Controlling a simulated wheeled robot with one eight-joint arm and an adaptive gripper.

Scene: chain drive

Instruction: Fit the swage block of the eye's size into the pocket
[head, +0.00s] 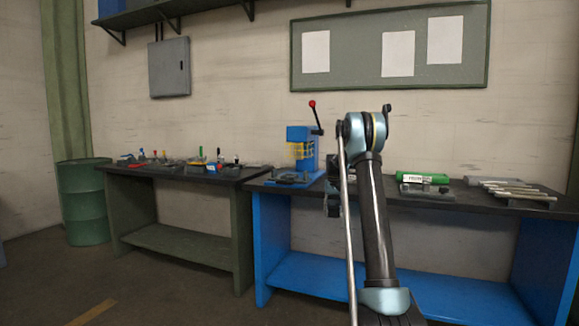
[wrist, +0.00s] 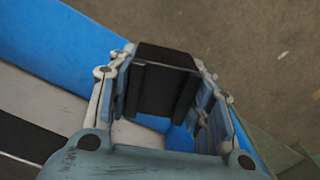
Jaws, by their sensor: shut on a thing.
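My gripper (wrist: 158,100) is shut on a dark, squared block (wrist: 166,56), which sits between its fingers in the wrist view. I cannot read any size mark on the block. In the head view my gripper (head: 333,204) hangs at the front edge of the blue bench, partly hidden by my arm. The blue press (head: 301,150), with a yellow guard and a red-knobbed lever, stands on the bench to the left of my gripper. I cannot make out its pocket or the eye at this distance.
A green bench (head: 180,176) with several small tools stands at left, beside a green drum (head: 83,205).

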